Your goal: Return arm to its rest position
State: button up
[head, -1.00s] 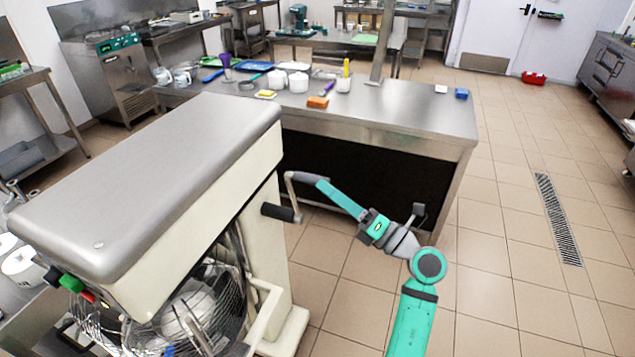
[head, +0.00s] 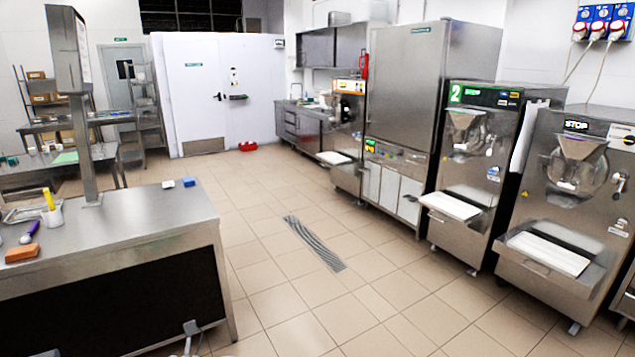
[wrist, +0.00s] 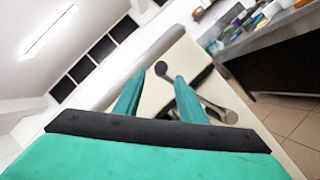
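My gripper (wrist: 157,98) shows in the wrist view as two teal fingers standing apart on a black crossbar, with nothing held between them. Beyond the fingers is the cream side of the mixer (wrist: 150,70), with its dark-knobbed lever (wrist: 178,75) partly behind the right finger. The gap between fingers and lever cannot be judged exactly. In the head view now, the gripper and mixer are out of sight. Only a small grey piece, possibly part of my arm, shows at the bottom edge.
The steel worktable (head: 150,225) stands at left, with an orange block (head: 22,253) and a white cup (head: 53,215) on it. Batch freezers (head: 466,160) (head: 570,200) line the right side. The tiled floor (head: 290,290) between is open, with a flush drain grate (head: 314,243).

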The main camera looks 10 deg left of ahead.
jog(key=s+d+f+m+t+h, duration=0.1)
jog(key=d+f+m+t+h, duration=0.45)
jog(key=d+m+t, duration=1.1)
jog(key=s+d+f+m+t+h, duration=0.15)
jog(key=d+f+m+t, duration=0.65)
jog(key=d+m+t, duration=0.8)
jog(key=s+d+f+m+g+h, duration=0.9)
jog(key=s+d+f+m+h, duration=0.2)
jog(key=s+d+m, duration=0.4)
jog(key=shift+s+f+h, duration=0.4)
jog(key=shift+s+h, duration=0.1)
jog(key=shift+h, duration=0.4)
jog(key=shift+c, duration=0.7)
jog(key=shift+w+a, duration=0.1)
jog(key=shift+w, duration=0.05)
